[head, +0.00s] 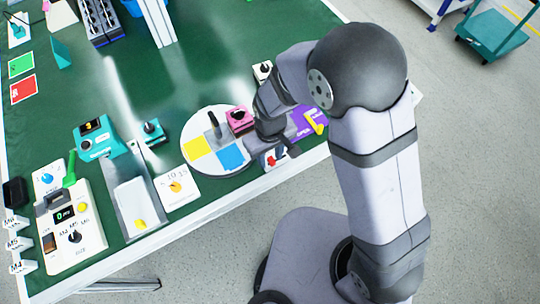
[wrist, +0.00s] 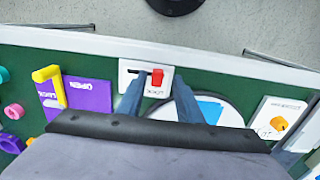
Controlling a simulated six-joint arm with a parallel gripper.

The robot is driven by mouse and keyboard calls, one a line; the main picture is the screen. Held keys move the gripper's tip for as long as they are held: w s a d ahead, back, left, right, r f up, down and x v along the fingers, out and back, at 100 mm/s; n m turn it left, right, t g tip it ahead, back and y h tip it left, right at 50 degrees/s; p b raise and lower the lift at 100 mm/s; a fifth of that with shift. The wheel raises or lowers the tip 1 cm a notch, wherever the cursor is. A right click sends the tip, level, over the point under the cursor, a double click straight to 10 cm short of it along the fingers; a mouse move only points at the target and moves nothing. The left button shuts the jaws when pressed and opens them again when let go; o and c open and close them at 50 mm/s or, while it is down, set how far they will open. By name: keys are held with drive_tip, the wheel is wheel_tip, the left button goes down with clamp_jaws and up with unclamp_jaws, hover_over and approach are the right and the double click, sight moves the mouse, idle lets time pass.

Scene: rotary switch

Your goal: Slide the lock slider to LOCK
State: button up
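The lock slider is a red knob (wrist: 157,78) on a small white panel (wrist: 129,68) with a dark slot, in the wrist view. The knob stands toward the right part of the slot in that view, and small lettering sits beside it, hard to read. My gripper (wrist: 159,90) is open, with its two blue-grey fingers apart and the red knob showing between them. Whether a finger touches the knob I cannot tell. In the head view the panel (head: 266,160) lies at the table's front edge, partly hidden by my gripper.
A purple panel with a yellow handle (wrist: 47,74) lies left of the slider panel in the wrist view. A round disc with yellow and blue sectors (head: 197,149) and a pink switch box (head: 239,119) stand close by. A white dial card (head: 176,187) lies farther left.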

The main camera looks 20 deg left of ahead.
sight(270, 161)
drive_tip(key=shift+r+b, duration=0.45)
drive_tip(key=shift+r, duration=2.95)
drive_tip(key=s+d+f+g+h, duration=0.1)
drive_tip(key=s+d+f, duration=0.1)
drive_tip(key=s+d, duration=0.3)
drive_tip(key=w+d+r+m, duration=0.1)
drive_tip(key=d+r+m, duration=0.2)
drive_tip(key=d, duration=0.7)
drive_tip(key=w+d+r+m+t+y, duration=0.1)
drive_tip(key=d+r+m, duration=0.2)
drive_tip(key=d+m, duration=0.3)
drive_tip(key=shift+d, duration=1.95)
